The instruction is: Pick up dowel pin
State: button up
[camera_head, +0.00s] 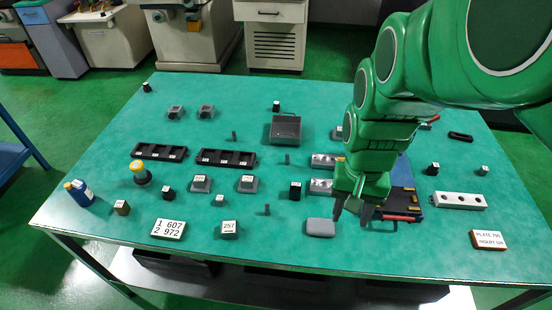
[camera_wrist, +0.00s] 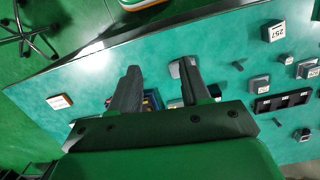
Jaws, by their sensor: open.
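Several small dark grey upright pins that look like dowel pins stand on the green table: one near the front middle (camera_head: 267,209), one nearer the centre (camera_head: 287,158) and one farther back (camera_head: 234,135). The front pin also shows in the wrist view (camera_wrist: 238,65), right of my fingers. My gripper (camera_head: 352,209) points down over the front right of the table, right of these pins. In the wrist view its two fingers (camera_wrist: 160,70) are apart, with no pin between them.
A grey rounded block (camera_head: 320,228) lies just left of my gripper. A blue tray with tools (camera_head: 402,175) is partly hidden behind my arm. A block marked 257 (camera_head: 228,230) and black racks (camera_head: 227,158) stand left. A silver bar with holes (camera_head: 458,200) lies right.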

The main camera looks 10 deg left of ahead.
jog(key=w+a+f+m, duration=0.1)
jog(key=w+a+f, duration=0.7)
jog(key=w+a, duration=0.25)
jog(key=m+t, duration=0.1)
send_over(267, 206)
jog(key=f, duration=0.9)
jog(key=shift+w+a, duration=0.2)
jog(key=shift+w, duration=0.1)
jog(key=shift+f, duration=1.35)
jog(key=shift+s+d+f, duration=0.1)
jog(key=shift+s+f, duration=0.05)
jog(key=shift+f, duration=0.85)
jog(key=shift+s+d+f, duration=0.1)
jog(key=shift+s+f, duration=0.05)
jog(key=shift+f, duration=1.45)
jog(key=shift+c, duration=0.2)
grip_shut()
